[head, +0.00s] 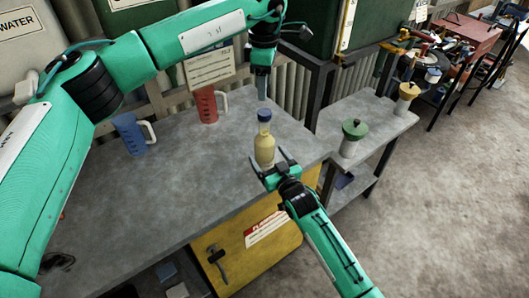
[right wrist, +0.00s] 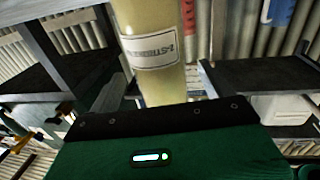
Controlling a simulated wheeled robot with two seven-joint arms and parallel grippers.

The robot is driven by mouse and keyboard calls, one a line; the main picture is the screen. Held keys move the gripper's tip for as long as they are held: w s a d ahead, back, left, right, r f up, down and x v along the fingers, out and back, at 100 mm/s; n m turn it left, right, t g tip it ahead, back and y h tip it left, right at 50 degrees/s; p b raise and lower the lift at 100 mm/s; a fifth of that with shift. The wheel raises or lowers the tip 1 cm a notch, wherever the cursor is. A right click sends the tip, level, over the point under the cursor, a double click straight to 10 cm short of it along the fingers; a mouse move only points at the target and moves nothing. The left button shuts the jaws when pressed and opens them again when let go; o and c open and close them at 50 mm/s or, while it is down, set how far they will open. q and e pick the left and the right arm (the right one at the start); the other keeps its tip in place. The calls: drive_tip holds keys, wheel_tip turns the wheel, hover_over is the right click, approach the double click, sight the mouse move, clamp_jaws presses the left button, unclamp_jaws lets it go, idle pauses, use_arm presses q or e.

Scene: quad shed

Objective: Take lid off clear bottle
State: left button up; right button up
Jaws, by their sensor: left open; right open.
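The clear bottle (head: 265,146) holds pale yellow liquid and stands upright near the front right corner of the grey bench. Its blue lid (head: 264,115) is on top. My left gripper (head: 262,97) is open and points down just above the lid, apart from it as far as I can see. My right gripper (head: 269,160) is open at the lower part of the bottle, with a finger on either side. In the right wrist view the bottle (right wrist: 155,50) and its printed label fill the upper middle; the finger contact is hidden there.
A red jug (head: 206,105) and a blue jug (head: 130,133) stand at the back of the bench (head: 165,195). The bench's middle is clear.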

sight(265, 112)
drive_tip(key=shift+x, duration=1.95)
drive_tip(key=shift+c, duration=0.2)
clamp_jaws()
use_arm(q)
drive_tip(key=m, duration=0.6)
drive_tip(key=shift+m, duration=0.4)
drive_tip(key=m, duration=0.6)
drive_tip(key=shift+m, duration=0.4)
drive_tip(key=shift+f, duration=4)
